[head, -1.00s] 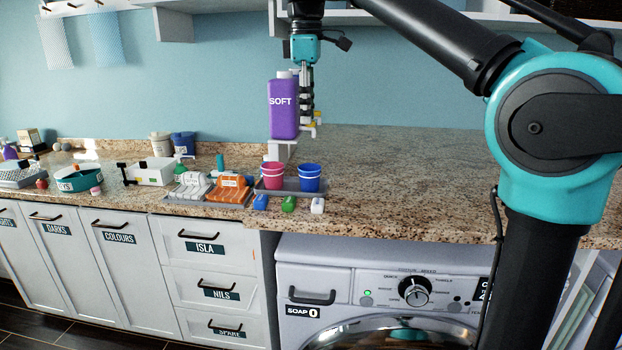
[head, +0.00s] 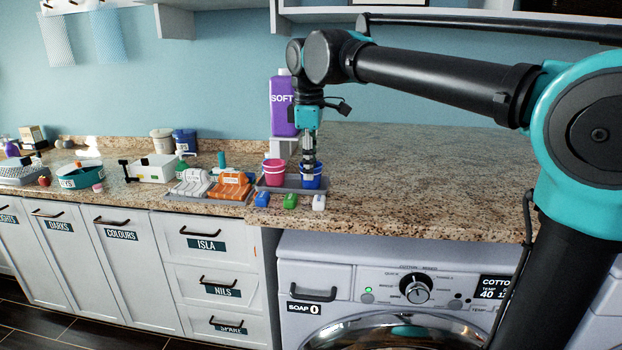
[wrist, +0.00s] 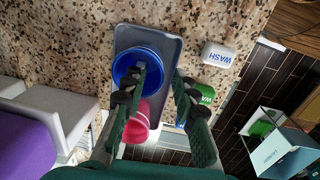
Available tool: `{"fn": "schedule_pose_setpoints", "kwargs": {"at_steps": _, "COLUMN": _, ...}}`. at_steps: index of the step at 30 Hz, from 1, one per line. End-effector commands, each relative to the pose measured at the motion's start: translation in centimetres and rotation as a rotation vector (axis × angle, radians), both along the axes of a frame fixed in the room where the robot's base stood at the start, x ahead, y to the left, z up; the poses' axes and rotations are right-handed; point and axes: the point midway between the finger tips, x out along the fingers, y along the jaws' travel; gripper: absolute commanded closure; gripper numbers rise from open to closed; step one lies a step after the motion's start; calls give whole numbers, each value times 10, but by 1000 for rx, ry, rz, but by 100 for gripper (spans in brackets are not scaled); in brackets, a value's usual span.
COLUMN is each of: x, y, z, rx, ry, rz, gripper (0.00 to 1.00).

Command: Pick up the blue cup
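The blue cup (head: 312,183) stands upright on a grey tray (head: 290,182) at the counter's front, right of a pink cup (head: 274,174). In the wrist view the blue cup (wrist: 122,66) is on the tray above the pink cup (wrist: 138,126). My gripper (head: 309,163) points down at the blue cup's rim. In the wrist view my gripper (wrist: 159,72) is open: one finger overlaps the cup's opening and the other is outside its right rim. I cannot tell how deep the fingertips are or whether they touch the cup.
Blue (head: 262,200), green (head: 290,201) and white (head: 319,202) blocks lie in front of the tray. A purple SOFT bottle (head: 282,106) stands behind the cups on a white stand. Orange and white items (head: 231,186) are left. The counter (head: 420,170) to the right is clear.

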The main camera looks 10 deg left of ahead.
Motion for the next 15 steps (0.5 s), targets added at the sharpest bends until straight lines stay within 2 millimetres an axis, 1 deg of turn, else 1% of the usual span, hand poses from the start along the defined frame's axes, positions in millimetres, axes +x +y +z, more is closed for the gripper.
{"fn": "schedule_pose_setpoints", "kwargs": {"at_steps": 1, "x": 1, "y": 0, "z": -7, "rx": 0, "ry": 0, "rz": 0, "gripper": 72}}
{"fn": "schedule_pose_setpoints", "kwargs": {"at_steps": 4, "x": 2, "y": 0, "z": -15, "rx": 0, "ry": 0, "rz": 0, "gripper": 72}}
{"fn": "schedule_pose_setpoints", "kwargs": {"at_steps": 12, "x": 2, "y": 0, "z": -17, "rx": 0, "ry": 0, "rz": 0, "gripper": 72}}
{"fn": "schedule_pose_setpoints", "kwargs": {"at_steps": 15, "x": 2, "y": 0, "z": -17, "rx": 0, "ry": 0, "rz": 0, "gripper": 84}}
